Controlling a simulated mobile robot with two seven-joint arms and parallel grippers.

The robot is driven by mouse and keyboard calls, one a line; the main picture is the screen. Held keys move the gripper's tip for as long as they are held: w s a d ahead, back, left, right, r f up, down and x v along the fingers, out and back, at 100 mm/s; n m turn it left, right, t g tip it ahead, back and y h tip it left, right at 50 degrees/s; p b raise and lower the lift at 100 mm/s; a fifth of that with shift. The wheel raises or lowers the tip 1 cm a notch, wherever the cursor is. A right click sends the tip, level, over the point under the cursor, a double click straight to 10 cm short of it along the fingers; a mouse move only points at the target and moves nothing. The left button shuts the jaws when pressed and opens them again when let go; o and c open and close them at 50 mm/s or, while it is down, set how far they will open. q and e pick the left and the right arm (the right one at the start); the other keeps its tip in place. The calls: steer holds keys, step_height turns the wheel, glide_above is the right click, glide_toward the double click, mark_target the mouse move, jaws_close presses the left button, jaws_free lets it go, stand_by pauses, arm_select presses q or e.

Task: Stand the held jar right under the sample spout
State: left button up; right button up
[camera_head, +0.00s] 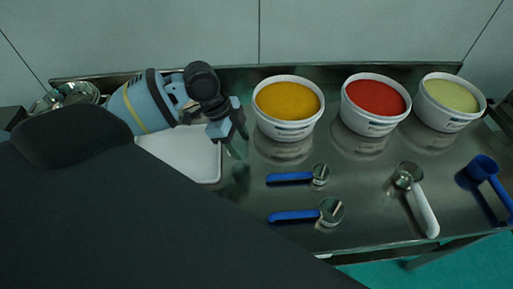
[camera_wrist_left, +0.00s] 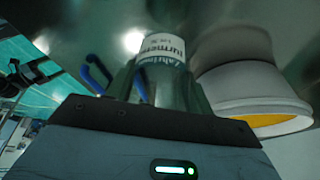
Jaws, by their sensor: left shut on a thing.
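The held jar (camera_wrist_left: 165,52) is a small clear jar with a white label that reads something like turmeric. It sits between the fingers of my left gripper (camera_wrist_left: 160,80) in the left wrist view, and the fingers are shut on its sides. In the head view my left gripper (camera_head: 236,143) is over the steel table, left of the yellow-orange tub, and the jar is hardly made out beneath it. Whether the jar touches the table, I cannot tell. I do not make out the sample spout in either view. My right gripper is not in view.
Three white tubs hold orange (camera_head: 288,128), red (camera_head: 374,122) and pale yellow powder (camera_head: 447,118). Two blue-handled scoops (camera_head: 291,178), a white-handled scoop (camera_head: 422,208) and a blue scoop (camera_head: 486,172) lie in front. A white tray (camera_head: 203,165) and metal bowls (camera_head: 78,93) are left.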

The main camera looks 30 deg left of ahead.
mark_target(247, 133)
arm_select(q)
steer(key=shift+w+d+f, duration=0.2)
steer(key=shift+w+d, duration=0.95)
steer(key=shift+d, duration=0.3)
steer(key=shift+d, duration=0.1)
steer(key=shift+w+d, duration=0.25)
steer(key=shift+w, duration=0.05)
steer(key=shift+f, duration=1.75)
steer(key=o, duration=1)
steer(key=shift+f, duration=0.15)
steer(key=shift+c, duration=0.2)
steer(key=shift+o, duration=0.5)
steer(key=p+v, duration=0.1)
steer(key=v, duration=1.1)
steer(key=shift+s, duration=0.1)
